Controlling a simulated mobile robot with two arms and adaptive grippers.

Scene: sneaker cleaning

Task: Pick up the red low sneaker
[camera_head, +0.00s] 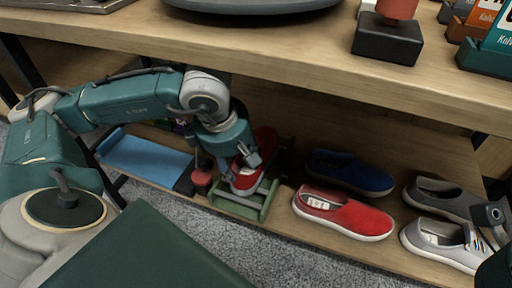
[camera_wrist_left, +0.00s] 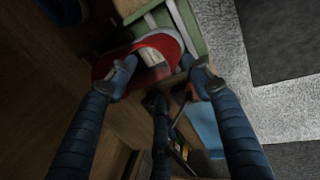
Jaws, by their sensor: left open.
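A red shoe (camera_head: 246,181) with a pale inside stands in a green wooden rack (camera_head: 236,208) on the lower shelf. My left gripper (camera_head: 243,168) is at this shoe and partly covers it. In the left wrist view the gripper (camera_wrist_left: 163,76) is open, with its fingers apart near the opening of the red shoe (camera_wrist_left: 104,64). I cannot tell whether a finger touches it. Another red low slip-on shoe (camera_head: 346,214) with a white sole lies to the right of the rack. Part of what looks like my right gripper (camera_head: 489,213) shows at the right edge; its jaws are unclear.
A blue shoe (camera_head: 348,172) lies behind the free red one, with grey shoes (camera_head: 440,242) to the right. A blue mat (camera_head: 148,158) and a red round-topped thing (camera_head: 202,178) lie left of the rack. The wooden tabletop (camera_head: 270,58) overhangs the lower shelf.

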